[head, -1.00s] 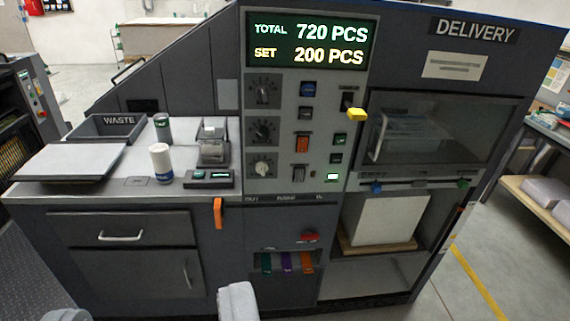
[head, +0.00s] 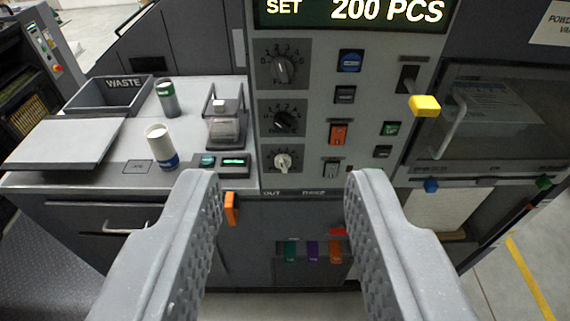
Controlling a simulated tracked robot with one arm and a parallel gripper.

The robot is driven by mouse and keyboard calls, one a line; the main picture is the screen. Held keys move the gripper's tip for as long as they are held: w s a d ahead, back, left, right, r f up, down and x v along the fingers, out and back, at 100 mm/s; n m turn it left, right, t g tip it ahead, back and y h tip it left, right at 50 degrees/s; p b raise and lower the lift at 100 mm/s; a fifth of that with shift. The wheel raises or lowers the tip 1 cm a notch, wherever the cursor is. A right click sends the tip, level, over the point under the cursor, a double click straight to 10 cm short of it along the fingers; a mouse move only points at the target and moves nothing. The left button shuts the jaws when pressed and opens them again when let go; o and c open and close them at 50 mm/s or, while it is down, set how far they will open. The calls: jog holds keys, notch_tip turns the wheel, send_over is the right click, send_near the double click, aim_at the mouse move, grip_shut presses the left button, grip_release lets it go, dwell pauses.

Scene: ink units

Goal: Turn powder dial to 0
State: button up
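Three dials stand in a column on the grey control panel (head: 350,20): a top dark dial (head: 282,70), a middle black dial (head: 286,122) and a bottom dial with a pale knob (head: 283,162). Each has a number scale around it. The small labels are too blurred to tell which is the powder dial, and the exact settings are unclear. My gripper (head: 285,185) is open and empty. Its two fingers reach up from below, apart, with the bottom dial between and just above their tips in the picture. I see no contact with any dial.
Right of the dials are a blue button (head: 349,61), an orange rocker switch (head: 338,133) and a yellow-tipped lever (head: 424,106). An orange handle (head: 231,208) sticks out near the left finger. A white cup (head: 161,145) and a waste tray (head: 108,94) stand on the left counter.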

aim_at(283, 169)
jog(key=shift+o, duration=2.3)
jog(key=shift+w+f, duration=0.1)
jog(key=shift+w, duration=0.1)
jog(key=w+d+f+m+y+p, duration=0.15)
jog(key=w+f+m, duration=0.25)
jog(key=w+f, duration=1.35)
jog(key=w+a+f+m+t+p, duration=0.15)
jog(key=f+m, duration=0.25)
jog(key=f, duration=0.4)
jog(key=w+f+m+h, duration=0.1)
jog(key=w+f+m, duration=0.2)
jog(key=f, duration=0.4)
jog(key=w+f+m+t+p, duration=0.15)
jog(key=f+m, duration=0.25)
jog(key=f, duration=0.4)
jog(key=shift+h, duration=0.25)
jog(key=shift+w+b, duration=0.45)
jog(key=shift+w, duration=6.6)
